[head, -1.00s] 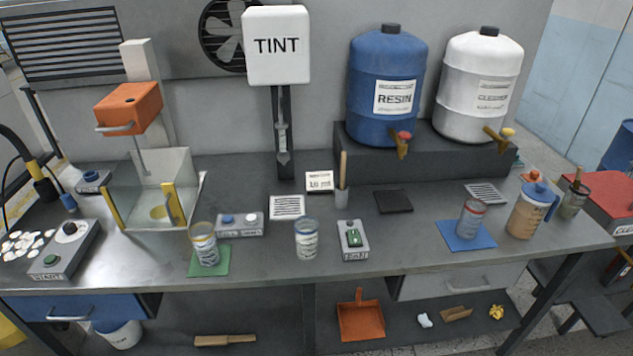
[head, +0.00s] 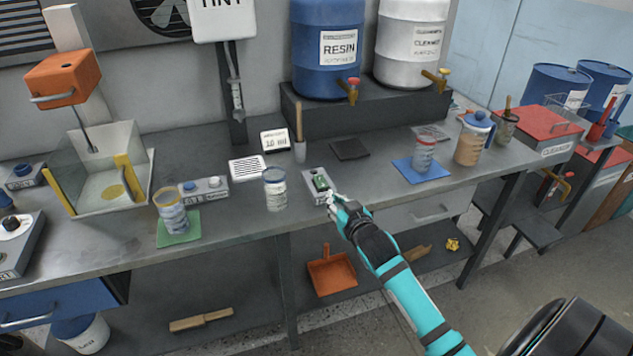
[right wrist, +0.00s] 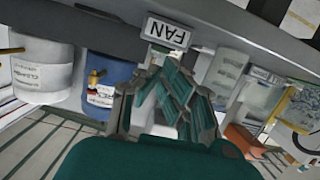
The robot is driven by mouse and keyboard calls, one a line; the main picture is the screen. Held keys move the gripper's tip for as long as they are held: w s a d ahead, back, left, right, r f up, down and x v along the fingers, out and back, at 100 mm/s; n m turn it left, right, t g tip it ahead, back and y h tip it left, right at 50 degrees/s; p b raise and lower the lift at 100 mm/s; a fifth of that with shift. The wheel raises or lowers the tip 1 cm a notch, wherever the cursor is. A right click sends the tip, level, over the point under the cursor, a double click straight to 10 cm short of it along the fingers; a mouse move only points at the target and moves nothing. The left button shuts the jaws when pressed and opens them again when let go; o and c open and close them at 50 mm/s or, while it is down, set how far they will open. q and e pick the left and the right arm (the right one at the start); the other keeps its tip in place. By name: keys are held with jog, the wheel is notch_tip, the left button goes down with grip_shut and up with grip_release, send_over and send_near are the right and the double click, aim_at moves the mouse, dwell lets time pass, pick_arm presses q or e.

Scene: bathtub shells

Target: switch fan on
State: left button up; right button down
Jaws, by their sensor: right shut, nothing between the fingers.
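My right gripper (head: 334,202) is shut and empty, at the box's front right corner. Its fingers (right wrist: 174,88) come close to the label; I cannot tell whether they touch the box. The wall fan (head: 160,12) is partly cut off at the top. My left gripper is not in view.
A blue mat (head: 421,171) with a jar lies to the right. A dark pad (head: 350,149) lies behind. The bench front (head: 240,228) is clear.

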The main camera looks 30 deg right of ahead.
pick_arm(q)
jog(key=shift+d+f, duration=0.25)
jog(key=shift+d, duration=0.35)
pick_arm(e)
notch_tip(320, 180, up, 6)
jog(key=t, duration=0.1)
jog(key=shift+d+h, duration=0.3)
jog(key=shift+r, duration=0.1)
jog(key=p, duration=0.1)
send_over(324, 182)
jog(key=shift+s+f, duration=0.3)
jog(key=shift+f, duration=0.2)
jog(key=shift+w+f, duration=0.15)
jog(key=shift+f, duration=0.5)
jog(key=shift+w+f, duration=0.15)
jog(key=shift+f, duration=0.45)
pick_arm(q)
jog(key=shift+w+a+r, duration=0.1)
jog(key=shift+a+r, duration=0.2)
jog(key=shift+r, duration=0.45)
pick_arm(e)
jog(key=shift+w+f, duration=0.1)
jog(key=shift+f, duration=0.75)
